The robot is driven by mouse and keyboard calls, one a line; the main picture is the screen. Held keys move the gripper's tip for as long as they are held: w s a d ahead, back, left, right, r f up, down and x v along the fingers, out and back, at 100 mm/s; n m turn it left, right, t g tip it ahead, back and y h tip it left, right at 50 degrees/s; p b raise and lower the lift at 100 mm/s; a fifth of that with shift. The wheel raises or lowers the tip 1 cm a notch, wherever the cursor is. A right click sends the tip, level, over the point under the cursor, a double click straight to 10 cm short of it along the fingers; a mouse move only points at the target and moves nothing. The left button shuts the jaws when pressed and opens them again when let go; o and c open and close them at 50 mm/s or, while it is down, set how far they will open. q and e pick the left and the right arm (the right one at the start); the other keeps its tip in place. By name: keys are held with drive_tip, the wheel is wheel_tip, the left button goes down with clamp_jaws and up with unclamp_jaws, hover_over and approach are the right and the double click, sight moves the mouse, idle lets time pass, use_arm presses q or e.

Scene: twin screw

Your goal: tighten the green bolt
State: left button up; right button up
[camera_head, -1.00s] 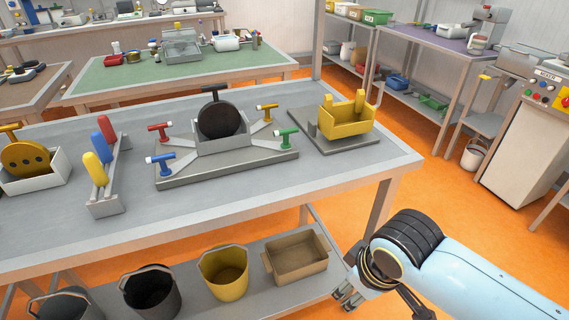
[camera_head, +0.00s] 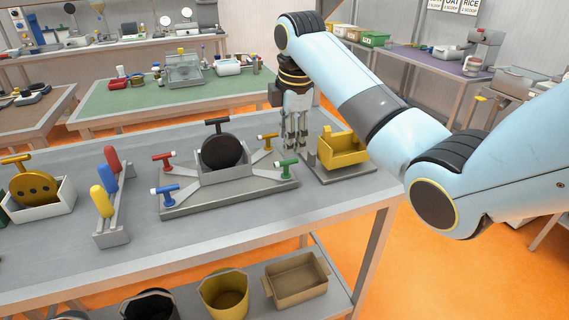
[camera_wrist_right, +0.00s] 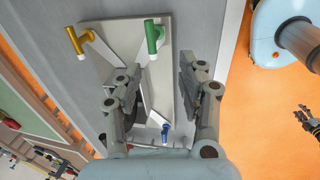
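The green bolt (camera_head: 287,168), a T-shaped handle with a pale tip, is at the right front corner of the grey fixture plate (camera_head: 225,196). In the right wrist view the green bolt (camera_wrist_right: 152,38) lies ahead of the fingers, left of the gap's middle. My right gripper (camera_head: 294,148) hangs pointing down above the table, beside the green bolt, between the fixture and the yellow holder. In the right wrist view my right gripper (camera_wrist_right: 161,82) is open, its fingers apart and empty. A dark gripper-like part (camera_wrist_right: 307,119), perhaps my left one, shows small at the right edge.
Red (camera_head: 163,158), blue (camera_head: 168,192) and orange (camera_head: 266,141) bolts are at the fixture's other corners, around a black disc (camera_head: 222,150). The yellow holder (camera_head: 345,150) stands close right of my gripper. The table's front strip is clear.

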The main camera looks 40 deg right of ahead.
sight(285, 162)
drive_tip(key=w+f, duration=0.1)
drive_tip(key=f, duration=0.2)
drive_tip(key=w+f, duration=0.1)
drive_tip(key=f, duration=0.2)
drive_tip(key=w+f, duration=0.1)
drive_tip(key=f, duration=0.2)
drive_tip(key=shift+d+f, duration=0.25)
drive_tip(key=shift+d, duration=0.15)
drive_tip(key=shift+r, duration=0.1)
clamp_jaws()
